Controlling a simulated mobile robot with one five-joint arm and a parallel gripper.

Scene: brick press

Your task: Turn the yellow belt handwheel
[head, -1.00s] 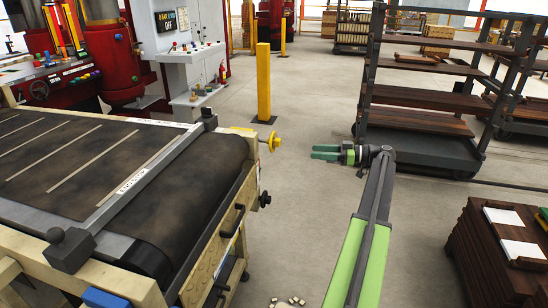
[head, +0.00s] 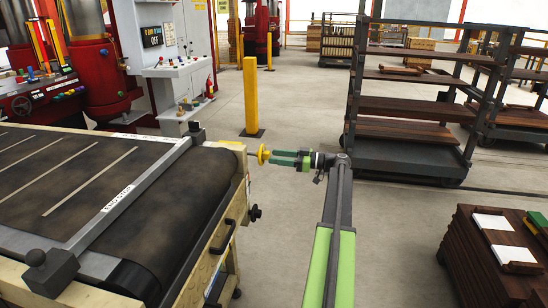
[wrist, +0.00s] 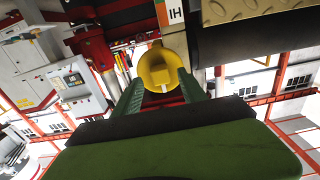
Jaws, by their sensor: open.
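The yellow belt handwheel (head: 263,154) stands out on a short shaft from the right side of the conveyor (head: 226,157), near its far corner. My gripper (head: 274,156) is open, with its green fingers pointing left at the wheel, their tips at or very near its rim. In the wrist view the handwheel (wrist: 158,68) fills the gap between the tips of my gripper (wrist: 160,88), one finger on each side. I cannot tell whether the fingers touch it.
A yellow post (head: 251,95) stands on the floor behind the handwheel. A black knob (head: 255,212) and a dark handle (head: 224,236) stick out of the conveyor's side. A shelf cart (head: 415,150) stands at the back right, and a brown stack (head: 495,250) at the right. The floor between is clear.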

